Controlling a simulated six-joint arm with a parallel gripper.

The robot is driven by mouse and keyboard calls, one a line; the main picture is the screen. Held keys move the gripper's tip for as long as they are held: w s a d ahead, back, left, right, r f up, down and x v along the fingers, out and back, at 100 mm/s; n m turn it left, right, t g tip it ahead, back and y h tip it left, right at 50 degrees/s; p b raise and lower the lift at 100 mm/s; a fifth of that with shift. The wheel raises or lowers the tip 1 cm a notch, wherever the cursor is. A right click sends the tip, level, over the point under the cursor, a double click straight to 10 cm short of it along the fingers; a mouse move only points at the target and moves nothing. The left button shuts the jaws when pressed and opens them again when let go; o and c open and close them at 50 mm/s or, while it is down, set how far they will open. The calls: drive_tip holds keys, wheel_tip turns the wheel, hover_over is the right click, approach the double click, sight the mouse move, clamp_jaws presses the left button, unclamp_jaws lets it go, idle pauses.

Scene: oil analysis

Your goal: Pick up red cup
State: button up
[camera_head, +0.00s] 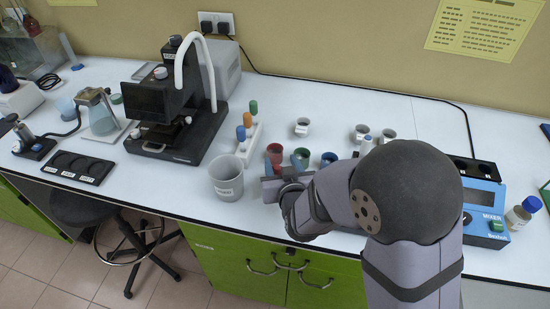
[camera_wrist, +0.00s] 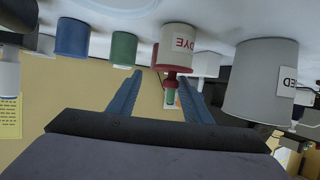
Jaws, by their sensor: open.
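The red cup (camera_head: 274,149) stands on the white bench in the head view, left of a green cup (camera_head: 300,157). My gripper (camera_head: 269,173) is at the near side of the red cup in the head view. In the wrist view my gripper (camera_wrist: 160,74) is open, with two blue fingers pointing toward the cup. The cup lies nearer the right finger there. I cannot tell whether either finger touches it.
A blue cup (camera_head: 328,159) stands right of the green one. A large grey beaker (camera_head: 227,178) stands left of my gripper. A rack with coloured-capped items (camera_head: 248,142) is behind. A microscope-like device (camera_head: 180,110) stands further left. A mixer (camera_head: 485,205) is at right.

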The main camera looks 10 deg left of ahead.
sight(274, 147)
drive_tip(key=shift+x, duration=1.05)
drive_tip(key=shift+w+a+p, duration=0.1)
drive_tip(key=shift+p, duration=0.2)
drive_tip(key=shift+p+x, duration=0.9)
drive_tip(key=shift+x, duration=1.6)
drive_tip(key=shift+a, duration=0.15)
drive_tip(key=c, duration=0.8)
